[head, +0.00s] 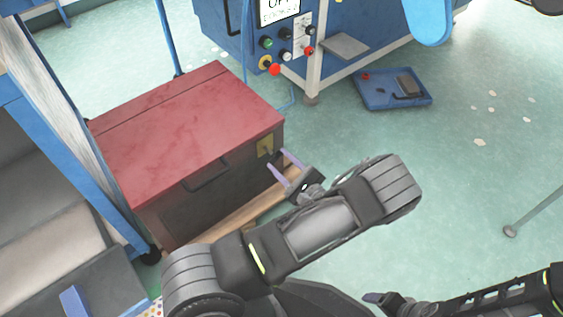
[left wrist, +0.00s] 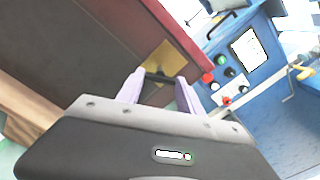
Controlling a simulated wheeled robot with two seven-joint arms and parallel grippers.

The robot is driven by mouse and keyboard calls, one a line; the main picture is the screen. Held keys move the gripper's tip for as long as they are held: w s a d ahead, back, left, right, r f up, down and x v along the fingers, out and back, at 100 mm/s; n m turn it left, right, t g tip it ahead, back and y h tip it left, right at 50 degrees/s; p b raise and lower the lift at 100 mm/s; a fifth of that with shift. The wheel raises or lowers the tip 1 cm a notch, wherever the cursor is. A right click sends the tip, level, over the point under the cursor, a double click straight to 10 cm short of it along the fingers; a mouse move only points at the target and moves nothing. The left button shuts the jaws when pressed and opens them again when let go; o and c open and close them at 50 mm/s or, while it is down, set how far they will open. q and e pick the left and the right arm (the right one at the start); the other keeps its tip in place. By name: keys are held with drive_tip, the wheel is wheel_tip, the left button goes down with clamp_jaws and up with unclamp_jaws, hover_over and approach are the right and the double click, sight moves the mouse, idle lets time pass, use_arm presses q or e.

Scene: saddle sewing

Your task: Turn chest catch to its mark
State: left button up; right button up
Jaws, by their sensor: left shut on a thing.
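The catch's mark cannot be made out. My right gripper (head: 385,299) is low in the head view, away from the chest.
A blue machine (head: 228,32) with a screen and coloured buttons stands behind the chest. A blue tray (head: 393,101) lies on the floor to the right. A blue-framed rack (head: 62,125) stands close to the chest's left. The floor at the right is largely open.

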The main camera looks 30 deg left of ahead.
use_arm(q)
drive_tip(key=n, duration=0.6)
drive_tip(key=shift+n, duration=0.3)
drive_tip(key=n, duration=0.5)
idle(0.4)
drive_tip(key=o, duration=1.4)
drive_tip(key=shift+d, duration=0.1)
drive_tip(key=shift+p+v, duration=0.85)
drive_tip(key=shift+v, duration=2.95)
